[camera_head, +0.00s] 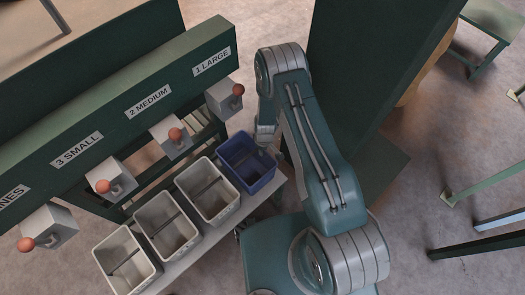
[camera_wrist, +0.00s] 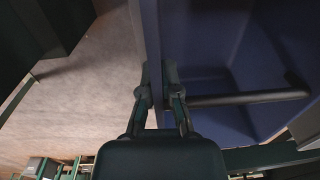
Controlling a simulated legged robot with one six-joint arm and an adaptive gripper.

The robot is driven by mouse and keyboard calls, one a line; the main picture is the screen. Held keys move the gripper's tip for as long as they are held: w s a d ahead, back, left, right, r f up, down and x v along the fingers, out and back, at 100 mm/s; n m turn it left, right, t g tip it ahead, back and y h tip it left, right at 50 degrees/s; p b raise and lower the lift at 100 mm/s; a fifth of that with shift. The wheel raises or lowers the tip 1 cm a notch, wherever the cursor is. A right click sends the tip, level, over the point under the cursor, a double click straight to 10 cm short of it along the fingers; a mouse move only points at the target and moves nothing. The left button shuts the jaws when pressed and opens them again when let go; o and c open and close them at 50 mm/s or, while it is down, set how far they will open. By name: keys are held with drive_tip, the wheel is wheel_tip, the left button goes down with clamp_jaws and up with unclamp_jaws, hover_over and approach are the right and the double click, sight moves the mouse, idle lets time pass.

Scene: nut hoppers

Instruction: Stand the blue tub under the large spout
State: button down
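The blue tub (camera_head: 246,162) is at the right end of a row of tubs, at the shelf's right end. It looks upright, with a dark bar across its inside. The large spout (camera_head: 223,98), a grey box with an orange knob under the "1 LARGE" label, is above and slightly left of the tub in the head view. In the wrist view the tub's blue inside (camera_wrist: 225,50) fills the right side. My gripper (camera_wrist: 158,80) has its fingers on either side of the tub's wall, close against it. In the head view my arm hides the fingertips.
Grey tubs (camera_head: 207,190) stand left of the blue one on the pale shelf (camera_head: 205,238). The medium spout (camera_head: 170,138) and small spout (camera_head: 110,179) follow to the left. A tall dark green panel (camera_head: 375,70) stands right behind my arm. Bench legs (camera_head: 485,185) are at the far right.

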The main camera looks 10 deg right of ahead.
drive_tip(key=shift+f, duration=0.1)
drive_tip(key=c, duration=0.8)
unclamp_jaws()
drive_tip(key=shift+a, duration=0.1)
drive_tip(key=s+d+r+m+t, duration=0.1)
drive_tip(key=d+r+m, duration=0.1)
drive_tip(key=r, duration=1.9)
drive_tip(key=s+d+r+m+t, duration=0.1)
drive_tip(key=d+r+t, duration=0.1)
drive_tip(key=r, duration=1.8)
drive_tip(key=s+d+r+m+t, duration=0.3)
drive_tip(key=s+r, duration=1.2)
drive_tip(key=s, duration=0.4)
drive_tip(key=shift+s+d+r+m, duration=0.2)
drive_tip(key=shift+s+r+m, duration=0.15)
drive_tip(key=shift+s+m, duration=0.05)
